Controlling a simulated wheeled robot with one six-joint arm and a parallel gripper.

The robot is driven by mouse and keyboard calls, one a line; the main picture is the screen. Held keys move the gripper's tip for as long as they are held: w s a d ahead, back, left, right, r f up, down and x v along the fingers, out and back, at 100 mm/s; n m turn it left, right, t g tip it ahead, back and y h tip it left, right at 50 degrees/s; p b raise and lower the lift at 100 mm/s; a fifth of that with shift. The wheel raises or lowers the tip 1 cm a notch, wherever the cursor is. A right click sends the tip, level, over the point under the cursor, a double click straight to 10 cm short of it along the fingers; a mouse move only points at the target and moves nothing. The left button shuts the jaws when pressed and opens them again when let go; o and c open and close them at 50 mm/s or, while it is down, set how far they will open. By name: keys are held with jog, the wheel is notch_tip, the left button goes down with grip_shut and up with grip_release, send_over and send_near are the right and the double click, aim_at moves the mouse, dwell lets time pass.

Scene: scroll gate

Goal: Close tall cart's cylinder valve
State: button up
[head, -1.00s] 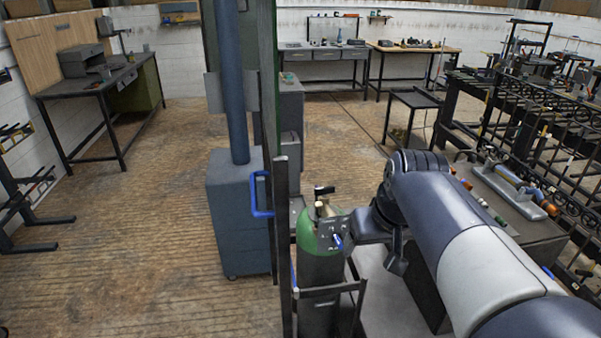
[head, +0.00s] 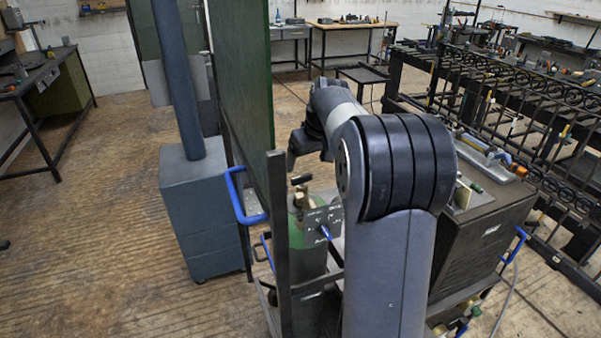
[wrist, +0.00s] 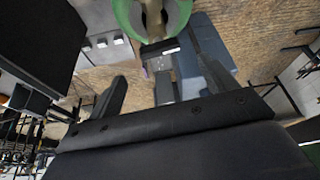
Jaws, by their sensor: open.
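The tall cart (head: 279,200) is a dark upright frame holding a green-shouldered gas cylinder (head: 308,258). A brass valve (head: 301,200) with a dark handle (head: 300,179) tops the cylinder, with a pale tag beside it. In the head view my arm covers the cylinder's right side, and my gripper's fingertips cannot be made out. In the wrist view my gripper (wrist: 163,85) is open and empty, its fingers apart. The green cylinder shoulder (wrist: 125,12) and brass valve (wrist: 153,20) show at the top, beyond the fingers. I see no contact with the valve.
A blue-grey box with a post (head: 205,215) stands left of the cart. A blue handle (head: 240,195) juts from the cart. A dark cabinet (head: 485,240) stands right of my arm, with black ironwork (head: 500,100) beyond. Open floor (head: 90,220) lies at left.

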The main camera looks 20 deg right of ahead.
aim_at(302, 176)
jog(key=x, duration=0.6)
jog(key=shift+w+f+p, duration=0.15)
jog(key=shift+f+p, duration=0.25)
jog(key=c, duration=1)
jog(key=shift+a+m, duration=0.1)
jog(key=shift+m, duration=0.2)
jog(key=shift+m+h, duration=0.3)
jog(key=shift+m, duration=0.3)
jog(key=o, duration=1)
